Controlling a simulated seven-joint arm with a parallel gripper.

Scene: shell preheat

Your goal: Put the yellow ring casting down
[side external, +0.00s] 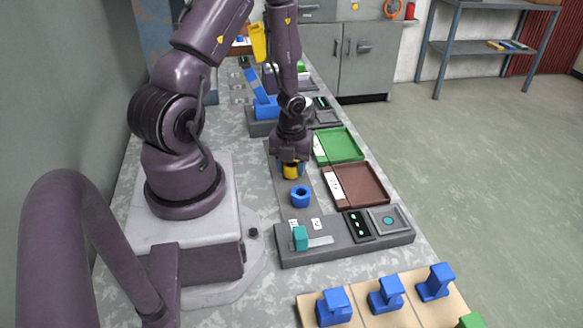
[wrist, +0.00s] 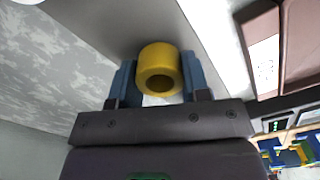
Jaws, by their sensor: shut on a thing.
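The yellow ring casting (side external: 291,171) is a short, thick yellow cylinder with a round hole. In the wrist view the yellow ring casting (wrist: 159,70) sits between the two blue-grey fingers. My gripper (wrist: 155,82) is shut on it. In the side external view my gripper (side external: 291,163) points down over a grey strip on the bench, with the casting below its jaws. I cannot tell whether the casting touches the strip. A blue ring casting (side external: 301,197) stands on the same strip, just nearer the camera.
A green tray (side external: 358,157) and a brown tray (side external: 386,185) lie to the right. A grey control panel (side external: 345,250) with a teal slider handle (side external: 300,238) is in front. Blue parts on a wooden board (side external: 308,308) stand nearest the camera.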

